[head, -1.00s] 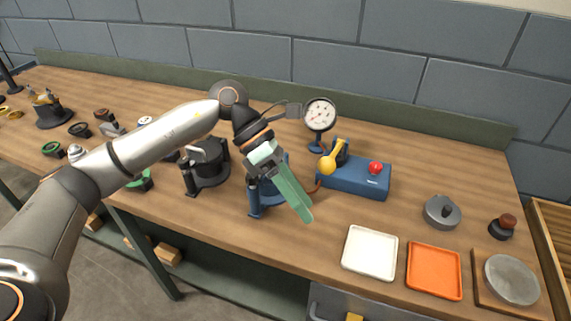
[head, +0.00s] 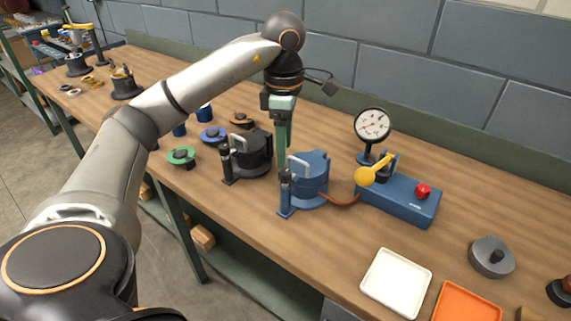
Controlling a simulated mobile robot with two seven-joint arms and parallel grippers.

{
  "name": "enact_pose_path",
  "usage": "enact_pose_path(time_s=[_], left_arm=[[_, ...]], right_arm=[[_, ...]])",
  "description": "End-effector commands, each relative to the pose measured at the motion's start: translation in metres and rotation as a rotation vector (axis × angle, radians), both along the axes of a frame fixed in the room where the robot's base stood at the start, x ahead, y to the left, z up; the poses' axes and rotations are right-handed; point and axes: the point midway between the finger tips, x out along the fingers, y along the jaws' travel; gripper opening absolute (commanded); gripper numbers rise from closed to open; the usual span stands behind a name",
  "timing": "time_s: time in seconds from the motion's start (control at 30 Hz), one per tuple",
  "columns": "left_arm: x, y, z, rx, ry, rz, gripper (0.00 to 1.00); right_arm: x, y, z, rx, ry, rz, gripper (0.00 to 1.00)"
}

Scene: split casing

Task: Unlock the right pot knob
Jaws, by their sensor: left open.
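The right pot (head: 311,187) is a blue cylinder with a pale bail handle on top. My left gripper (head: 283,145) is open and points down, above and behind the gap between the two pots. It looks empty and apart from the knob. Its fingers are seen nearly edge-on, and their tips are close to the blue pot's back edge in the picture. My right gripper is out of view.
A blue box (head: 398,203) with a yellow lever (head: 371,176) and red button stands right of the blue pot, joined by a reddish hose. A gauge (head: 372,126) rises behind. A white tray (head: 396,282) and orange tray (head: 466,303) lie at front right.

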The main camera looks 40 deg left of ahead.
Motion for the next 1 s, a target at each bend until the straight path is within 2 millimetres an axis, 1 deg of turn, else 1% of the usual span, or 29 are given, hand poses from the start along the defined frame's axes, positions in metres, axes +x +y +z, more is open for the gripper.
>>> enact_pose_path(time_s=[0.03,0.07,0.1,0.2,0.3,0.47,0.73,0.77,1.0], left_arm=[[-0.001,-0.001,-0.015,-0.001,0.004,-0.002,0.67],[-0.001,-0.001,-0.02,-0.002,0.003,-0.001,0.67],[-0.001,0.0,-0.025,-0.001,0.004,-0.001,0.67],[-0.001,0.0,-0.04,0.001,0.003,0.0,0.67],[0.0,0.0,-0.051,0.0,0.002,-0.001,0.67],[0.0,0.0,-0.06,-0.001,0.001,-0.002,0.67],[0.0,0.0,-0.061,-0.001,-0.001,-0.002,0.67],[0.0,0.0,-0.061,-0.001,-0.001,-0.002,0.65],[0.0,0.0,-0.061,-0.002,-0.001,-0.001,0.38]], right_arm=[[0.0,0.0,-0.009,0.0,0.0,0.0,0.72],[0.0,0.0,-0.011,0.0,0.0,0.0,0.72],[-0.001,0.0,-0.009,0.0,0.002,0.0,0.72],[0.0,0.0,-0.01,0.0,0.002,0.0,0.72],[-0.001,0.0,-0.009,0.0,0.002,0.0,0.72],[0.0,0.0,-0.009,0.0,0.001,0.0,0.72],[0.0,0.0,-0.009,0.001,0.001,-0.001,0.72],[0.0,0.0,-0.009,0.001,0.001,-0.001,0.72],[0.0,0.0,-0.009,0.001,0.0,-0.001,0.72]])
